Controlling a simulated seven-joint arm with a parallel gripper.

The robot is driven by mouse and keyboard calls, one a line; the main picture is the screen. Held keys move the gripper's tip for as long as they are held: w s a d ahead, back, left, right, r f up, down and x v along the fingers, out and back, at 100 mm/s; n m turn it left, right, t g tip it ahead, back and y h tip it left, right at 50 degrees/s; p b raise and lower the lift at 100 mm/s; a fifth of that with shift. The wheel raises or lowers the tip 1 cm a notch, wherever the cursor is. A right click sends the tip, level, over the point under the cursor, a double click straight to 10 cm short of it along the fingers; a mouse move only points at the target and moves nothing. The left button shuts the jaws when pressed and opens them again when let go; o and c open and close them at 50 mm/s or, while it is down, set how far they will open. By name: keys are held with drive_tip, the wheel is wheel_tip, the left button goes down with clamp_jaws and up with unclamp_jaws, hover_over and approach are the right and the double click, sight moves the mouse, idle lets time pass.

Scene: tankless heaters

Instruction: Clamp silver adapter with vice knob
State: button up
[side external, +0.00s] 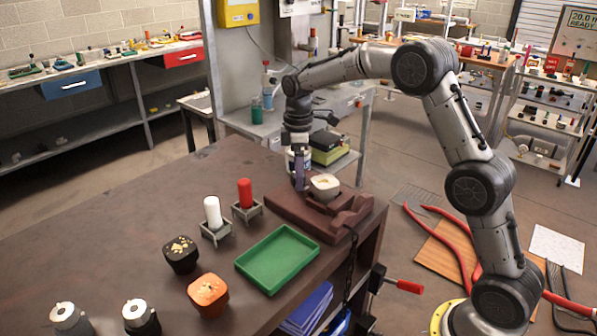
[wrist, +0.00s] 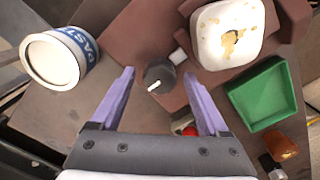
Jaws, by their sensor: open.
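The silver adapter, a pale rounded block with gold-brown patches on top (side external: 325,185), sits in the brown-red vice (side external: 345,222) at the bench's far right corner. In the wrist view the adapter (wrist: 228,35) is at the upper right, between parts of the vice (wrist: 140,42). The vice knob, a dark round piece with a pale pin (wrist: 158,77), lies between the purple fingertips of my gripper (wrist: 160,74). The fingers are spread, with gaps visible on both sides of the knob. In the side view my gripper (side external: 298,178) points down beside the adapter, and the knob is hidden.
A white-and-blue paste can (wrist: 60,57) stands left of the fingers in the wrist view. A green tray (side external: 278,260), white cylinder (side external: 212,212), red cylinder (side external: 245,193), black adapter (side external: 180,254) and orange adapter (side external: 208,294) stand on the bench.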

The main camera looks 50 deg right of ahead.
clamp_jaws()
idle(0.3)
